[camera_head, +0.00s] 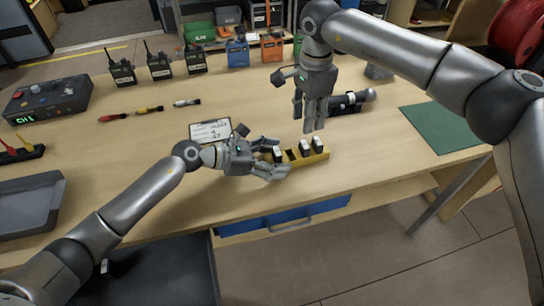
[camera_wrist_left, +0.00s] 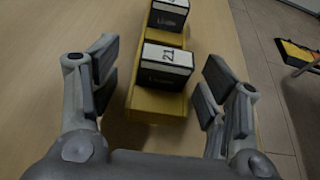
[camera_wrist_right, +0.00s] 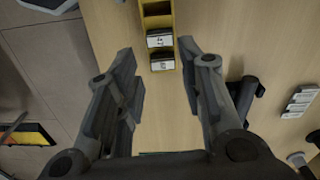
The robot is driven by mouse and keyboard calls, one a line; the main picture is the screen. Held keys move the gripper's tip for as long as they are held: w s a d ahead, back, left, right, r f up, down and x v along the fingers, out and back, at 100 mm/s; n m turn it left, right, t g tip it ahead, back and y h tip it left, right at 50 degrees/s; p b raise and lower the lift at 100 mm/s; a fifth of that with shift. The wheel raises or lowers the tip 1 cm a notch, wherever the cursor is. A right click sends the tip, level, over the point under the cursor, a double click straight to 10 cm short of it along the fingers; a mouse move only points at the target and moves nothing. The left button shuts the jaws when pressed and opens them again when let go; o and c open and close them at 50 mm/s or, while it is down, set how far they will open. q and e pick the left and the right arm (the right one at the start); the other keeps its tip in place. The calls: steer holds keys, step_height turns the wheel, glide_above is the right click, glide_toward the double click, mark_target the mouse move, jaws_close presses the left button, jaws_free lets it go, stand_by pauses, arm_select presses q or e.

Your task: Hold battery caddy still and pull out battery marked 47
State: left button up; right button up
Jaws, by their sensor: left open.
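The yellow battery caddy (camera_head: 311,159) stands near the table's front edge, holding several white-topped dark batteries and at least one empty slot. In the left wrist view, the nearest battery (camera_wrist_left: 166,62) reads 21; the label behind it (camera_wrist_left: 169,14) is unclear. Two batteries (camera_wrist_right: 161,49) sit at the caddy's other end in the right wrist view, their marks unreadable. My left gripper (camera_head: 276,158) is open, its fingers on either side of the caddy's left end, apart from it. My right gripper (camera_wrist_right: 158,55) is open and empty above the table, behind the caddy's right part.
A card (camera_head: 211,130) with writing lies behind the left gripper. A dark cylindrical device (camera_head: 349,101) lies beyond the right gripper, and a green mat (camera_head: 440,128) lies to the right. Radios (camera_head: 159,66) stand along the back.

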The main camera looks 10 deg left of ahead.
mark_target(305, 144)
arm_select(q)
steer(key=c, duration=1.1)
arm_select(e)
steer(key=o, duration=0.5)
steer(key=shift+r, duration=0.15)
steer(key=shift+m, duration=0.6)
step_height(305, 144, down, 11)
steer(key=shift+r, duration=0.15)
steer(key=c, duration=1.2)
